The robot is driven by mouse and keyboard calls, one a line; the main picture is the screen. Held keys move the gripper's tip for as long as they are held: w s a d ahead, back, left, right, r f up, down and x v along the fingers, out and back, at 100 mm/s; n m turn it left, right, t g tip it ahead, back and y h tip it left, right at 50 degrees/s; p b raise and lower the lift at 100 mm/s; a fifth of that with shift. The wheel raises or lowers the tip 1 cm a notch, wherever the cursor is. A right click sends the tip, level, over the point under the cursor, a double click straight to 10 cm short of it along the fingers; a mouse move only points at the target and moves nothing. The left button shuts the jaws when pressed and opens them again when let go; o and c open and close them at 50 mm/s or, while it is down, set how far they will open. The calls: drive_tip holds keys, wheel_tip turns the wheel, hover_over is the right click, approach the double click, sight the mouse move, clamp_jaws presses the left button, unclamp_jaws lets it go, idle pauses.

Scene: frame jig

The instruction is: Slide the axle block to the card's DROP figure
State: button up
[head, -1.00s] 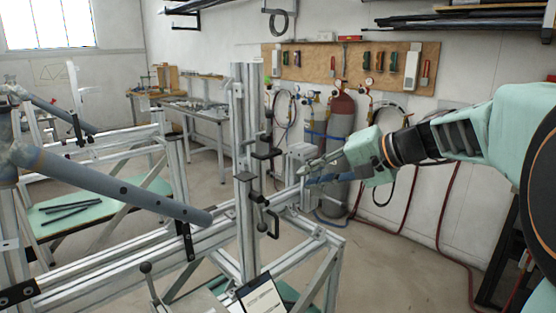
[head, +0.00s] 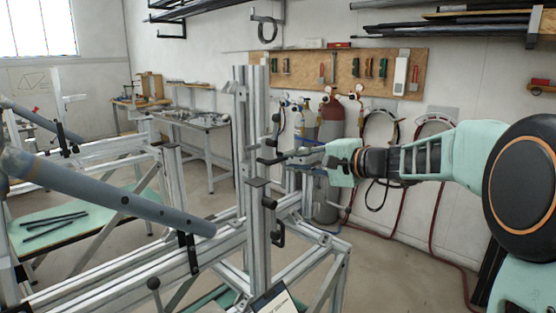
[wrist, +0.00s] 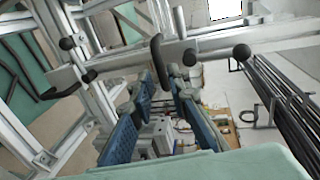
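The upright aluminium post (head: 240,130) stands at the middle of the head view, carrying metal fittings with black levers. I cannot tell for certain which fitting is the axle block. A dark-capped piece (head: 258,184) stands in front of the post, with a black handle (head: 278,234) beside it. The white card (head: 275,301) is cut off at the bottom edge; its figures are unreadable. My gripper (head: 285,159) is level beside the post's upper black levers. In the wrist view its blue fingers (wrist: 162,78) are apart, with a black handle (wrist: 157,58) between or just beyond the tips.
A grey tube (head: 110,195) crosses the frame at left, above the aluminium rail (head: 130,265). Gas cylinders (head: 328,135) and hoses stand by the back wall. Dark bars (wrist: 285,90) run along the wrist view's right side. Open floor lies right of the frame.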

sight(280, 160)
drive_tip(key=x, duration=0.6)
drive_tip(key=shift+a+p, duration=0.1)
drive_tip(key=shift+p, duration=0.3)
drive_tip(key=shift+c, duration=0.4)
clamp_jaws()
